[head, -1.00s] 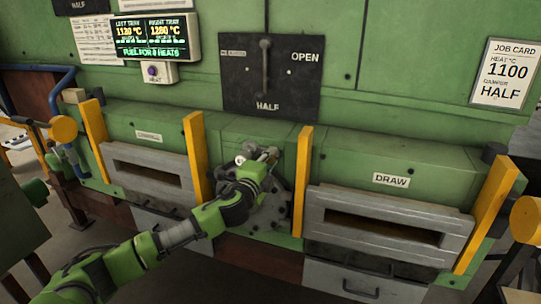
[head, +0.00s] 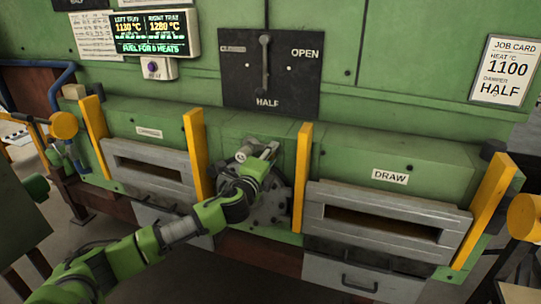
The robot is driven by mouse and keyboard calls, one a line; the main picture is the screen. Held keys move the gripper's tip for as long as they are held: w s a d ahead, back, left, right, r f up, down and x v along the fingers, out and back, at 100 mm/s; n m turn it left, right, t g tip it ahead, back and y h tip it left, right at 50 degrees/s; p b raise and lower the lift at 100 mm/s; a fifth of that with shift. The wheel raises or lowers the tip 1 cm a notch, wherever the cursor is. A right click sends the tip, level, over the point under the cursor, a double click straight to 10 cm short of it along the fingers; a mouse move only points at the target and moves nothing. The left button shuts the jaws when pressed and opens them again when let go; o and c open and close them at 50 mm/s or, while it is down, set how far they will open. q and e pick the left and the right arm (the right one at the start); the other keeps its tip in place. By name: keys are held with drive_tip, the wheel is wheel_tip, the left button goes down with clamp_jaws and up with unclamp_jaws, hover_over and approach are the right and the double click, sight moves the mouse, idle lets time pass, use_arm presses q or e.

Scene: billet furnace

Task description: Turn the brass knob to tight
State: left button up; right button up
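My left arm reaches in from the lower left to the middle of the green furnace front. My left gripper (head: 268,152) is at a dark round plate (head: 270,207) between two yellow posts. The wrist and gripper cover the upper part of this plate. I cannot make out a brass knob; it may be hidden behind the gripper. The fingers are small and seen from behind, so I cannot tell whether they are open or shut, or whether they touch anything. My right gripper is not in view.
Grey furnace doors with slots stand left (head: 150,168) and right (head: 385,226) of the plate, between yellow posts (head: 302,180). Above is a black damper panel (head: 290,90) with an upright lever. A display (head: 153,35) and a job card (head: 505,70) are on the wall.

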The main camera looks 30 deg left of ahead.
use_arm(q)
drive_tip(key=v, duration=1.2)
idle(0.3)
drive_tip(key=shift+f, duration=0.1)
idle(0.3)
